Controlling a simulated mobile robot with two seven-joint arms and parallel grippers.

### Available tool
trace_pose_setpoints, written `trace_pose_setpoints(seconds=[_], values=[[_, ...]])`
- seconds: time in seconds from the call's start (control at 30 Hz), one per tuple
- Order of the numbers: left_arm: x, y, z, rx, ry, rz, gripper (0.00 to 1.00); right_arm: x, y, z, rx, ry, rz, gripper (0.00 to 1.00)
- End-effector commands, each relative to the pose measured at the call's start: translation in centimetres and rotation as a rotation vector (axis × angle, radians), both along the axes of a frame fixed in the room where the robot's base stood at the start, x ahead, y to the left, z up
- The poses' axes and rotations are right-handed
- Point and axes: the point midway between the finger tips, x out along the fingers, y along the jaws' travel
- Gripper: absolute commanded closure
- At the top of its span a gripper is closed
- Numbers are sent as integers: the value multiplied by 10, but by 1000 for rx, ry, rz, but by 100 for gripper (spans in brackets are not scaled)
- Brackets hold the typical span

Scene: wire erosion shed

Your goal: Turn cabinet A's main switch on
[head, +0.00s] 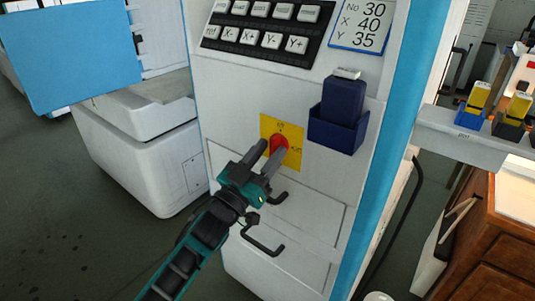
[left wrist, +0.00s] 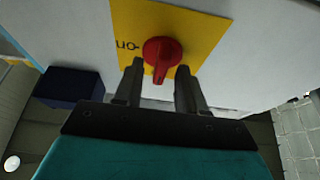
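The main switch is a red rotary knob (head: 278,143) on a yellow plate (head: 294,159) on the white cabinet front. In the left wrist view the red knob (left wrist: 162,52) sits on the yellow plate (left wrist: 205,30), with an upside-down "on" label at its left. There its handle points down, towards my gripper; the label lies off to one side of it. My left gripper (head: 269,154) is at the knob, its fingers apart. In the left wrist view, the open left gripper (left wrist: 158,75) has one finger either side of the handle; I cannot tell whether they touch it. My right gripper is not in view.
A dark blue holder (head: 338,128) juts from the cabinet right of the switch. Black handles (head: 262,245) stick out below. A keypad (head: 262,28) is above. A shelf with yellow-topped items (head: 478,95) and a wooden cabinet (head: 500,240) stand at the right.

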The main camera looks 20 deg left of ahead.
Motion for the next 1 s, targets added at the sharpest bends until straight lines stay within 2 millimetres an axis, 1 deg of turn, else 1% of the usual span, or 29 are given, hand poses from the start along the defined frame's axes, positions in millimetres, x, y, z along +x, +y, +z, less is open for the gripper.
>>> trace_pose_setpoints(seconds=[0.3,0.7,1.0], values=[[2,-1,1,0,1,0,61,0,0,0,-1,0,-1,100],[2,0,1,0,1,0,99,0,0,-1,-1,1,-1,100],[2,0,1,4,0,1,100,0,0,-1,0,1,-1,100]])
